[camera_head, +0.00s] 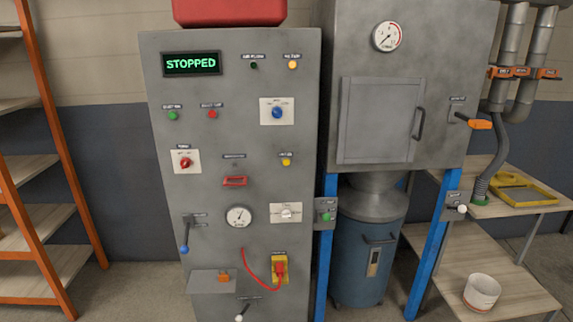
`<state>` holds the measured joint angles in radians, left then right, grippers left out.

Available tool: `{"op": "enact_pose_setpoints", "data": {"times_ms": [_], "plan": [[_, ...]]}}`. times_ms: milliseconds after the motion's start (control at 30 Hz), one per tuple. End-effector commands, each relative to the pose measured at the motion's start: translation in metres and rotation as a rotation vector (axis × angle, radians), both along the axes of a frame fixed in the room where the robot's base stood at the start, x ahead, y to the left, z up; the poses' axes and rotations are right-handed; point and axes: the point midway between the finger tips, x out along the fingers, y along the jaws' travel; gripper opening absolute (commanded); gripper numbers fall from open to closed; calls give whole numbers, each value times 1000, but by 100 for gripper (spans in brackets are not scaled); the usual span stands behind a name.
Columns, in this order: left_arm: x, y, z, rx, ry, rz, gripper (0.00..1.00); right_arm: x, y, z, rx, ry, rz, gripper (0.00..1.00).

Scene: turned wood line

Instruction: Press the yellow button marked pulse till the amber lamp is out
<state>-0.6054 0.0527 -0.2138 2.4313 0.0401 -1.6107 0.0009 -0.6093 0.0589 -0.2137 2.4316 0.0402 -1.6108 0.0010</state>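A grey control cabinet (215,135) stands left of centre, facing me. A small yellow button (286,162) sits on its right half, below a blue knob; the label above it is too small to read. An amber lamp (292,65) at the cabinet's upper right looks bright orange, as if lit. A dark green lamp (254,66) beside it looks unlit. The display (191,63) reads STOPPED in green. Neither of my grippers is in view, and nothing covers the button or the lamp.
Nearby are a blue knob (277,113), green button (173,116), red button (212,114), red knob (186,162), a gauge (238,216) and a lever (185,235). A red cable (258,276) hangs low. A grey filter housing (400,120) stands at right.

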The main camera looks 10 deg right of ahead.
Motion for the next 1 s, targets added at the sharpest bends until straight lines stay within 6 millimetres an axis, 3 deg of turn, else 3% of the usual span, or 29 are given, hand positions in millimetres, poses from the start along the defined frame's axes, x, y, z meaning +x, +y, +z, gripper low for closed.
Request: {"op": "enact_pose_setpoints", "data": {"times_ms": [1000], "plan": [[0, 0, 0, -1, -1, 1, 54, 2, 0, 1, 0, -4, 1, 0]]}}
